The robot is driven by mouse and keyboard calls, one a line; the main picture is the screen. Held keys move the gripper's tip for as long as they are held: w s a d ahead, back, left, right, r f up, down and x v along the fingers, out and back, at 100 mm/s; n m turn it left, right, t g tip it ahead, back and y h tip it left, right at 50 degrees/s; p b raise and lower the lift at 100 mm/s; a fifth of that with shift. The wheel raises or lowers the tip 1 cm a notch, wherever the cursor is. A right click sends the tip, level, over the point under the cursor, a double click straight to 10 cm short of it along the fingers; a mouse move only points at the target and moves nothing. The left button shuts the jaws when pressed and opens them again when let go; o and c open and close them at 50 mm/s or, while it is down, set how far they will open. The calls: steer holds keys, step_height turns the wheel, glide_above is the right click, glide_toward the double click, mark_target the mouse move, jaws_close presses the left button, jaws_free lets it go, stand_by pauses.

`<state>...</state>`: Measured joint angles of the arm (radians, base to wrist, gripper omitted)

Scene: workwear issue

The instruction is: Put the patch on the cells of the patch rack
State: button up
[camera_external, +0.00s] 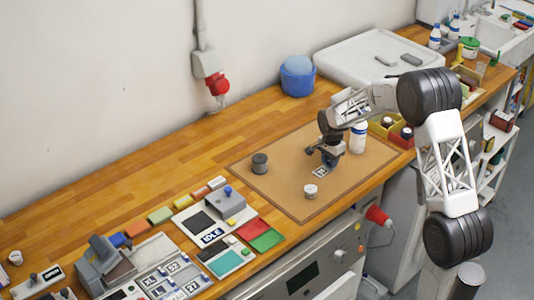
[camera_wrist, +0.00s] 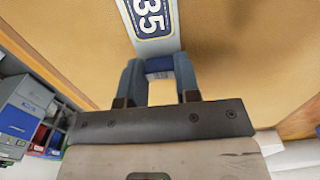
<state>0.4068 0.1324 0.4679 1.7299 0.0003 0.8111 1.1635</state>
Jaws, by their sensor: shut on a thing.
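The patch (camera_external: 320,171) is a small white piece with dark blue print, at the brown mat below my gripper. In the wrist view the patch (camera_wrist: 153,17) reads "35" and sits on a grey strip running up from between the fingers. My gripper (camera_external: 327,157) is shut on the patch, low over the mat. Its blue fingers (camera_wrist: 160,88) show in the wrist view; the exact grip is partly hidden.
The brown mat (camera_external: 285,182) also bears a dark spool (camera_external: 260,163), a small white jar (camera_external: 310,191) and a white bottle (camera_external: 358,138). An "IDLE" device (camera_external: 212,212) and coloured pieces (camera_external: 265,237) lie between mat and rack. The wooden bench behind is mostly clear.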

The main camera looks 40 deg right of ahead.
steer(key=o, duration=0.9)
steer(key=shift+f, duration=0.1)
step_height(320, 180, up, 12)
stand_by(0.3)
steer(key=shift+a+r, duration=0.1)
steer(key=shift+r, duration=0.15)
stand_by(0.3)
